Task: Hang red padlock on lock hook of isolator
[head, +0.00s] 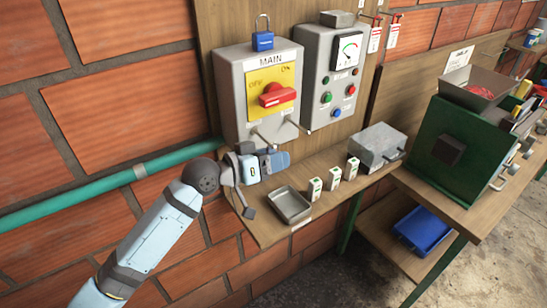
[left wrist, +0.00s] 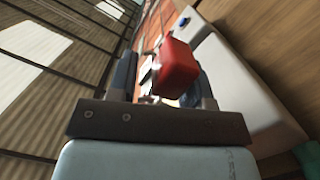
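The grey isolator (head: 231,92) marked MAIN hangs on the wooden backboard, with a red handle (head: 277,95) on a yellow plate. A blue padlock (head: 262,41) stands on its top. My left gripper (head: 280,159) is just below and in front of the isolator's lower edge, fingers pointing right. In the left wrist view a red block, apparently the red padlock (left wrist: 180,68), sits between my left fingers (left wrist: 165,85). The fingers hide it in the head view. Its shackle and the lock hook cannot be made out clearly. My right gripper is out of view.
A control panel (head: 316,88) hangs right of the isolator. Below, a shelf holds a metal tray (head: 290,206), several small cartons (head: 333,178) and a grey box (head: 376,144). A teal pipe (head: 90,204) runs along the brick wall. A green machine (head: 450,150) stands at the right.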

